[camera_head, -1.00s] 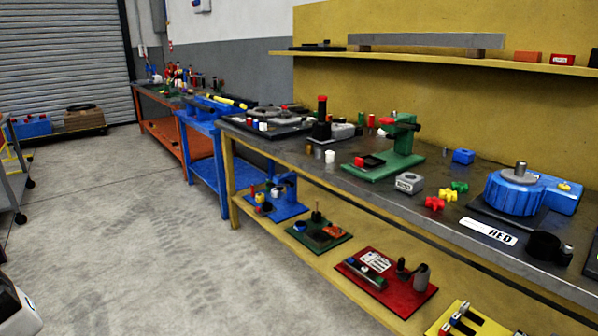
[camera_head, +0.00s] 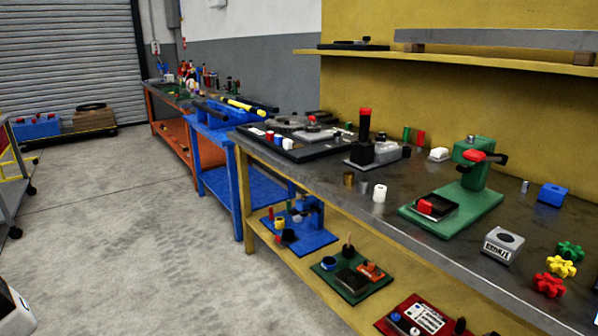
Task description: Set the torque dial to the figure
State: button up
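I cannot make out for certain a torque dial or a figure for it in this view. On the yellow-legged bench (camera_head: 330,214), a green press-like device (camera_head: 475,165) with a red-tipped black lever stands on a green plate (camera_head: 470,212). A small grey block (camera_head: 503,247) has a dark round top and a label too small to read surely. Star-shaped knobs in green (camera_head: 570,251), yellow (camera_head: 561,267) and red (camera_head: 548,285) lie to its right. My gripper is not in view.
A black post with a red top (camera_head: 365,132) and small cylinders stand farther back. A blue block (camera_head: 553,195) sits at right. The lower shelf holds a blue fixture (camera_head: 300,232) and other fixtures. The concrete floor (camera_head: 130,220) left of the benches is clear.

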aim_at(380, 140)
jog(key=i+j, duration=0.15)
jog(key=i, duration=0.45)
jog(key=i+j+u, duration=0.15)
jog(key=i, duration=0.45)
